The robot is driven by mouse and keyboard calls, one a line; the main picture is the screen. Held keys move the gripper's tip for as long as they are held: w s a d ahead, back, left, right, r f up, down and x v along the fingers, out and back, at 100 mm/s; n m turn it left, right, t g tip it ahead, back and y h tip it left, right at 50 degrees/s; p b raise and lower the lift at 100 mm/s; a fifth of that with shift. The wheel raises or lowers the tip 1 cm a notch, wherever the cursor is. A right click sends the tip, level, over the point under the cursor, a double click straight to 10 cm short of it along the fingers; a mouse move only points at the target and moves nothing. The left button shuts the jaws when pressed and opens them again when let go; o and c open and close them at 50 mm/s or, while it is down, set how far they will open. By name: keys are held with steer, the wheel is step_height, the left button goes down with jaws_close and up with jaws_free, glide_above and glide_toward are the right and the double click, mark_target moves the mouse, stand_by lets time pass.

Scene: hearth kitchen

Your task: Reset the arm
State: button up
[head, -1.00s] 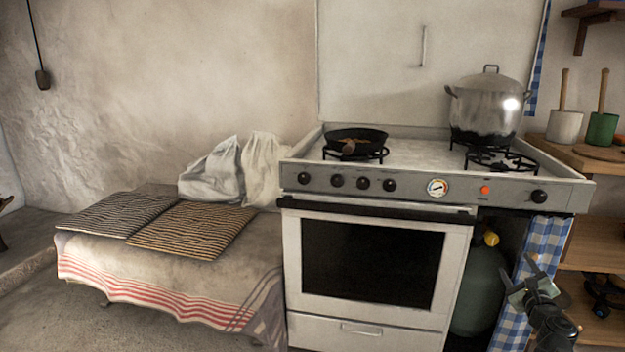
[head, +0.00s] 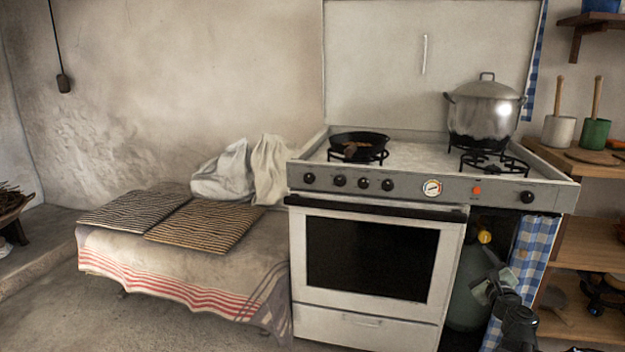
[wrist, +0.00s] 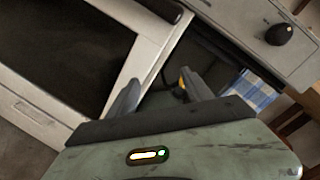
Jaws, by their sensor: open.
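My gripper (head: 488,277) is at the lower right of the head view, in front of the green gas bottle and left of the checked curtain. It is open and holds nothing. In the wrist view my gripper (wrist: 163,92) shows two grey fingers spread apart, with the oven door on the left and the dark gap beside the stove behind them. The arm below it is partly cut off by the lower edge of the head view.
The stove (head: 375,262) stands left of my gripper, with a pan (head: 358,140) and a large pot (head: 484,112) on top. A gas bottle (head: 466,300), checked curtain (head: 532,262) and wooden shelves (head: 590,240) are close by. Open floor (head: 60,310) lies at the left.

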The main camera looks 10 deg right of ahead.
steer(key=w+a+n+g+y+p, duration=0.1)
steer(key=w+a+n+y+p, duration=0.2)
steer(key=a, duration=0.9)
steer(key=w+a+n+g+y+p, duration=0.1)
steer(key=w+a+n+g+y, duration=0.3)
steer(key=a, duration=0.8)
steer(key=w+a+n+t+y+p, duration=0.1)
steer(key=a+n+y+p, duration=0.15)
steer(key=a+n, duration=0.65)
steer(key=s+a+f+n+g+p, duration=0.1)
steer(key=s+a+f+n+g, duration=0.25)
steer(key=a, duration=0.45)
steer(key=s+a+f+n+g+p, duration=0.2)
steer(key=s+a+f+g, duration=0.2)
steer(key=a, duration=0.4)
steer(key=s+d+f+n+g+h, duration=0.2)
steer(key=s+f+n+g+h, duration=0.1)
steer(key=s+f+n, duration=0.2)
steer(key=s+d+n+g+h+p, duration=0.1)
steer(key=s+d+n+g+h, duration=0.2)
steer(key=s+d, duration=0.4)
step_height(320, 180, up, 37)
steer(key=p, duration=3.6)
steer(key=shift+a+f+p, duration=0.2)
steer(key=shift+p, duration=0.2)
